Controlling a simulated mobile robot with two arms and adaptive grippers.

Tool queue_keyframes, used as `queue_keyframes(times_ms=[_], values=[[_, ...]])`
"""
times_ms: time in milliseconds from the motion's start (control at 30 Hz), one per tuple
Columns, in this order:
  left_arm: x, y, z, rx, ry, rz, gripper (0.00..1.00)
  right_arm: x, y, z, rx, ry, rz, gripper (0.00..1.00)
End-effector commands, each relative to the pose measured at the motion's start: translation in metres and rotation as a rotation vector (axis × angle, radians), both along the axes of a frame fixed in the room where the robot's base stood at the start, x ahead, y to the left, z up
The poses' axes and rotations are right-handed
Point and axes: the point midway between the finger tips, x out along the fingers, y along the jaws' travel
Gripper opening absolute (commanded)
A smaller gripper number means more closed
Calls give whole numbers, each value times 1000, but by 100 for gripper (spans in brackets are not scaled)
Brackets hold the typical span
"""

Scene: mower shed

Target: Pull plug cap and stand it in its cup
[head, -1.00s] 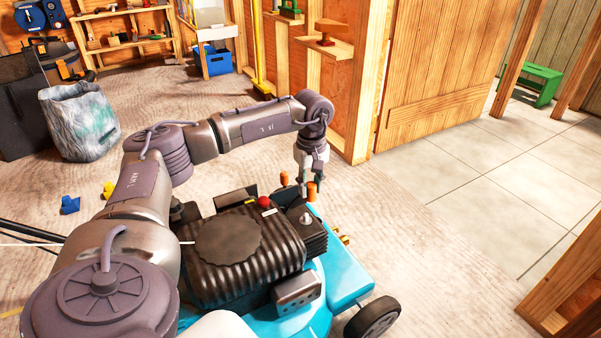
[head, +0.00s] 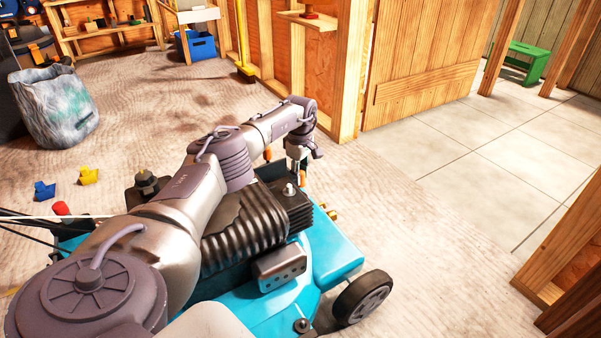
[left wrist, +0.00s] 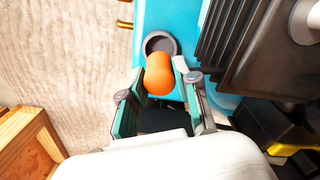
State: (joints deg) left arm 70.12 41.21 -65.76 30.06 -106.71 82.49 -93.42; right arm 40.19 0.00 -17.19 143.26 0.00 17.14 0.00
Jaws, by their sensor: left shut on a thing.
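My left gripper (head: 298,176) is at the far right corner of the turquoise mower (head: 335,255), pointing down beside the engine's black fins. In the left wrist view its two fingers are shut on an orange rounded cap (left wrist: 160,76). A round dark grey cup (left wrist: 152,40) on the turquoise deck shows just beyond the cap, partly covered by it. I cannot tell whether the cap's lower end is inside the cup or above it. A pale metal knob (head: 289,188) stands on the engine (head: 245,232). My right gripper is not in view.
Brass-coloured fittings (head: 331,213) stick out at the mower's side. The engine's black fins (left wrist: 228,45) are close to my left fingers.

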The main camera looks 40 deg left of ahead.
Motion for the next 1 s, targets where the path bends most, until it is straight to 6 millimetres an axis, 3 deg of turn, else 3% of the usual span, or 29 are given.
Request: queue_keyframes(times_ms=[367,1000], values=[[0,0,-4,1,1,-14,8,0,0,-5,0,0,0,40],[0,0,-41,0,2,-13,7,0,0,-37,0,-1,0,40]])
